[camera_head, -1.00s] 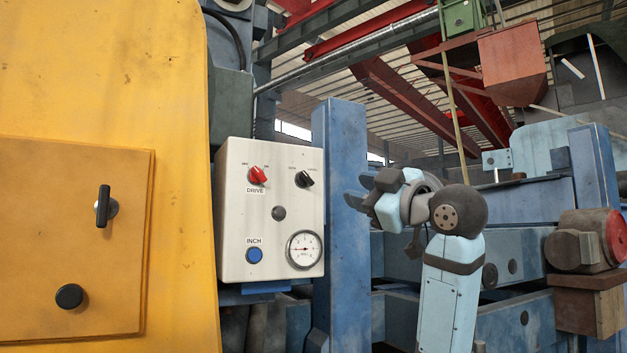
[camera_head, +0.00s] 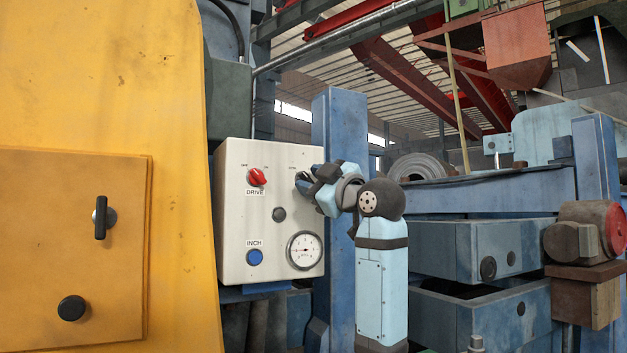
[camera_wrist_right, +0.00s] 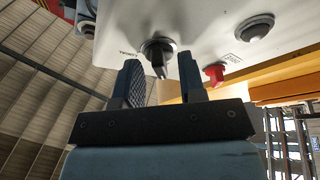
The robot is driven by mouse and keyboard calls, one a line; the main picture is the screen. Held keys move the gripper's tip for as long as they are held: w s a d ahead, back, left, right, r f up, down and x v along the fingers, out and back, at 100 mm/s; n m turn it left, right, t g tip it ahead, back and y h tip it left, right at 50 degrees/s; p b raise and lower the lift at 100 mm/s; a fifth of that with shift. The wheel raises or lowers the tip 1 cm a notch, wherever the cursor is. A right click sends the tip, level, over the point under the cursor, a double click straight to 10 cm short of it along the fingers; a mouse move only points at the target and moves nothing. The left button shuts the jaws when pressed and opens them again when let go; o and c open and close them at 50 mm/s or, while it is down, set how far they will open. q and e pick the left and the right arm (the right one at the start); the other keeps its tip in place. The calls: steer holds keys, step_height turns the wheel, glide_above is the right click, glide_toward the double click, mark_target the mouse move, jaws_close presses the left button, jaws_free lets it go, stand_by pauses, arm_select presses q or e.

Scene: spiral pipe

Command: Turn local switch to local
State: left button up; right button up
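The white control box (camera_head: 235,225) carries a black rotary switch at its upper right. In the head view this switch (camera_head: 301,181) is largely hidden by my right gripper (camera_head: 308,180). In the right wrist view the black switch (camera_wrist_right: 158,50) shows between and just beyond the fingertips of my right gripper (camera_wrist_right: 160,80). The fingers are apart, one on each side of the switch, and nothing is held. Whether they touch it I cannot tell. Small lettering stands by the switch; its pointer direction is hard to tell. My left gripper is not in view.
The box also bears a red DRIVE knob (camera_head: 257,177), a dark round button (camera_head: 279,214), a blue INCH button (camera_head: 255,257) and a gauge (camera_head: 304,250). A yellow panel (camera_head: 180,100) stands to the left. A blue post (camera_head: 340,120) stands right behind the box.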

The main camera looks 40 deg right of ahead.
steer(key=shift+c, duration=0.7)
jaws_close()
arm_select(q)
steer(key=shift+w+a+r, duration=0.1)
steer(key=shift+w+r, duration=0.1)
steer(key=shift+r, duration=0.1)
